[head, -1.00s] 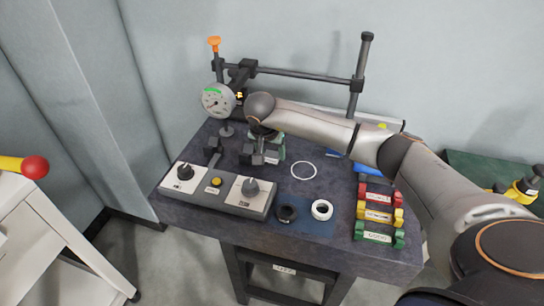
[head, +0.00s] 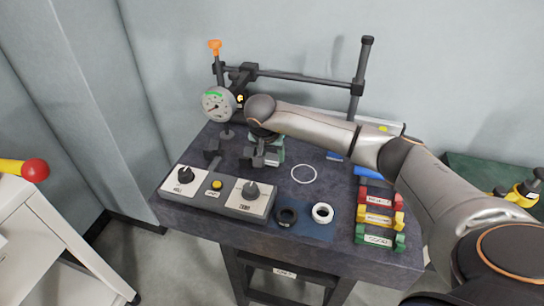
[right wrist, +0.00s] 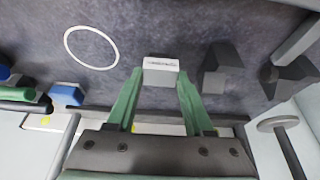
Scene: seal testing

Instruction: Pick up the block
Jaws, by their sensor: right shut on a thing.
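The block (right wrist: 160,71) is small and grey with a white labelled face. In the right wrist view it sits between the green fingertips of my right gripper (right wrist: 160,80), which is shut on it. In the head view my right gripper (head: 268,152) is over the back middle of the dark table (head: 330,245), partly hidden by its own wrist. The block (head: 272,159) shows only as a small light patch there. I cannot tell whether it touches the table. My left gripper is not in view.
A dial gauge (head: 218,104) on a bar stand is left of my right gripper. A control box (head: 217,194) with knobs is in front. A white ring (head: 304,174), a black ring (head: 287,215) and coloured labelled blocks (head: 378,218) lie to the right.

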